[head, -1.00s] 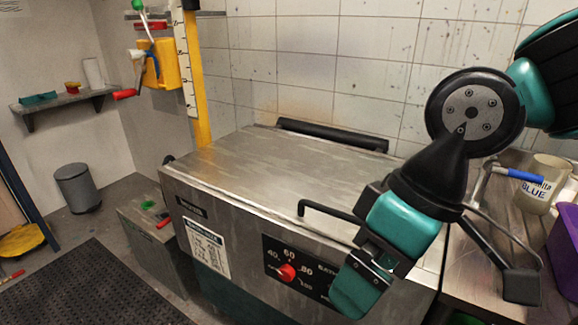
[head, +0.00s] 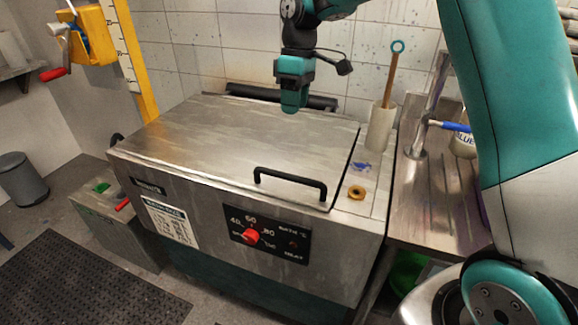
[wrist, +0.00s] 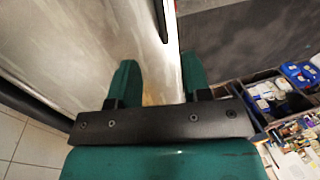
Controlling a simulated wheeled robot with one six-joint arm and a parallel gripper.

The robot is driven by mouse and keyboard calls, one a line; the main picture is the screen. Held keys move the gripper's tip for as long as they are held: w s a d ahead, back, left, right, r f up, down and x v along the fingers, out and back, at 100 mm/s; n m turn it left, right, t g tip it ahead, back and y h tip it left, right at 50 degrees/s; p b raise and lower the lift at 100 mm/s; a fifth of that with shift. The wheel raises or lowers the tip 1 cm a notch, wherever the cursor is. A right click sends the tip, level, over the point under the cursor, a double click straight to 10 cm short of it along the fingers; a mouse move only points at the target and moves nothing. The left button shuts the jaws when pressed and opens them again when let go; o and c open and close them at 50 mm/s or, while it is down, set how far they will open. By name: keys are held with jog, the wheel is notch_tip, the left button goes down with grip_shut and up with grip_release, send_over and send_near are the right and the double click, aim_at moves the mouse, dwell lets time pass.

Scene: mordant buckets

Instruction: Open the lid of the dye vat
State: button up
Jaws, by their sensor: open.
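The dye vat (head: 165,170) is a steel box with a temperature dial on its front. Its flat steel lid (head: 220,135) is down. A black bar handle (head: 290,185) stands near the lid's front right edge; a black bar, apparently this handle (wrist: 162,20), also shows in the wrist view. My gripper (head: 293,106) is above the back part of the lid, pointing down, apart from the handle. In the wrist view my gripper (wrist: 160,72) shows two spread teal fingers with nothing between them.
A beige holder (head: 381,128) with a wooden-handled tool and a brass-coloured ring (head: 357,192) sit right of the lid. A steel sink counter (head: 445,190) adjoins on the right. A black mat (head: 85,285) covers the floor at front left.

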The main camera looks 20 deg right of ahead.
jog(key=f, duration=0.5)
jog(key=s+a+f+p, duration=0.1)
jog(key=f, duration=0.5)
jog(key=s+a+f+p, duration=0.1)
jog(key=f, duration=0.5)
jog(key=shift+s+a+f, duration=0.1)
jog(key=shift+a, duration=0.05)
grip_shut()
